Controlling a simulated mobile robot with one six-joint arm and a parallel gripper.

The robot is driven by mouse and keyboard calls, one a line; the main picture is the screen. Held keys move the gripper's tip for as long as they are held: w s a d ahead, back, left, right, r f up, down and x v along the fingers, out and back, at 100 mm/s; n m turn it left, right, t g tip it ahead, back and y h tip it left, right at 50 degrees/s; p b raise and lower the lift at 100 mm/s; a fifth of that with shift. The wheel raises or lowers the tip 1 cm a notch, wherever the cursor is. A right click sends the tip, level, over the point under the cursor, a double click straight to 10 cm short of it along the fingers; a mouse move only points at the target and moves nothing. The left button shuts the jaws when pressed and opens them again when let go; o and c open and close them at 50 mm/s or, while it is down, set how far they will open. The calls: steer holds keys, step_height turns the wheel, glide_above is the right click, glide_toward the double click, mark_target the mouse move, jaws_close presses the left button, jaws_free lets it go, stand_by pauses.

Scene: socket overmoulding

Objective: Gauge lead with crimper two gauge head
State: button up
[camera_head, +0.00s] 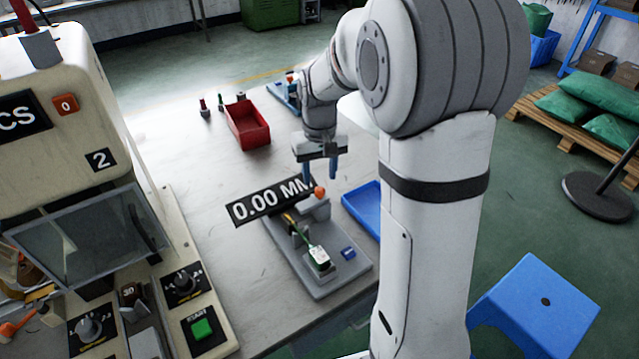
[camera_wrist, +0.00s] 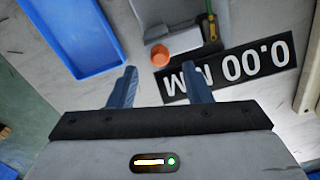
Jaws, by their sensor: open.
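A grey gauge fixture (camera_head: 335,277) stands on the bench, with a black display reading 0.00 MM (camera_head: 268,203) at its far end. The display shows upside down in the wrist view (camera_wrist: 228,72). An orange knob (camera_head: 320,193) is beside the display; it also shows in the wrist view (camera_wrist: 160,55). A lead with a green-yellow wire (camera_head: 300,231) and a white end block (camera_head: 319,258) lies along the fixture. My gripper (camera_head: 320,172) is open and empty above the knob. In the wrist view its blue fingers (camera_wrist: 158,82) are apart, with the knob beyond their gap.
A cream machine marked 2 (camera_head: 75,120) stands left, with dials and a green start button (camera_head: 201,328). A blue tray (camera_head: 363,208) lies right of the fixture. A red bin (camera_head: 247,125) is at the back. A blue stool (camera_head: 540,305) stands on the floor.

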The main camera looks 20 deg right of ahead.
mark_target(320, 189)
steer(key=shift+f, duration=2.1)
steer(key=shift+c, duration=0.5)
jaws_close()
